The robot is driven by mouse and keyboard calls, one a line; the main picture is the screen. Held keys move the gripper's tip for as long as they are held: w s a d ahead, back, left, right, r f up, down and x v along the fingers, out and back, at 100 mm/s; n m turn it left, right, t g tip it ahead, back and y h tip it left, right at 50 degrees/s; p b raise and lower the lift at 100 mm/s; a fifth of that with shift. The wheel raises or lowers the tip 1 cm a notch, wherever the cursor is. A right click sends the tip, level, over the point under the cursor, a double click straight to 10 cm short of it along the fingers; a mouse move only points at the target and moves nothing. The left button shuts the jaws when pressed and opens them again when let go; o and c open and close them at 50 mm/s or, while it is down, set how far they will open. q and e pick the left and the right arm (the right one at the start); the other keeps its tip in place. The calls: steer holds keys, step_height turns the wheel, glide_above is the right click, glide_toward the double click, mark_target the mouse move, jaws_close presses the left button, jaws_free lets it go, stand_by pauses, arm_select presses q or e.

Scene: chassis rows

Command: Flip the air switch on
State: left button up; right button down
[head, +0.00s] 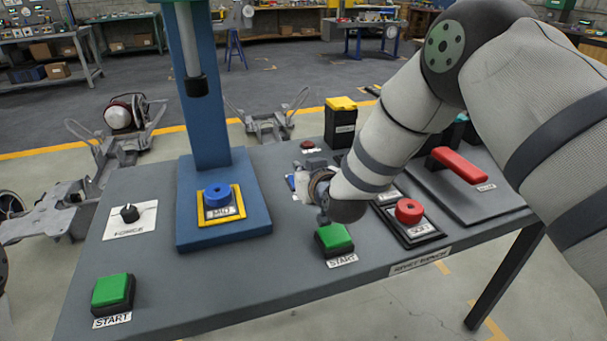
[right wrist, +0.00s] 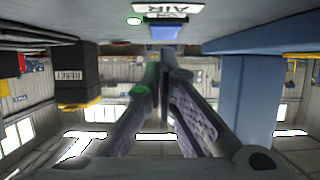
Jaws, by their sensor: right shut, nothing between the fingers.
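The air switch shows in the right wrist view as a blue block (right wrist: 165,32) below a white plate (right wrist: 168,9) marked AIR, seen upside down. In the head view, a bit of blue and white (head: 291,182) shows just left of my right gripper, which hides most of that spot. My right gripper (head: 300,182) is low over the bench, shut and empty. Its fingertips (right wrist: 163,60) point toward the blue block; I cannot tell whether they touch it. My left gripper is not in view.
The grey bench (head: 150,260) carries a blue press (head: 204,130) left of my gripper, green START buttons (head: 334,237), a red button (head: 409,211), a force dial (head: 130,213) and a black box with yellow top (head: 341,120). A red handle (head: 460,165) is at the right.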

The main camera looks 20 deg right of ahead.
steer(key=s+r, duration=0.1)
steer(key=r, duration=0.1)
steer(key=s+r+p, duration=0.1)
steer(key=s+r, duration=0.1)
steer(key=shift+s+r, duration=0.15)
steer(key=shift+r, duration=0.1)
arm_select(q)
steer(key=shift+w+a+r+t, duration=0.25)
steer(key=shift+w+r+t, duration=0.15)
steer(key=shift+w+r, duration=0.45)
arm_select(e)
steer(key=s, duration=0.7)
steer(key=shift+d+r, duration=0.2)
steer(key=shift+r, duration=0.15)
steer(key=shift+s, duration=0.1)
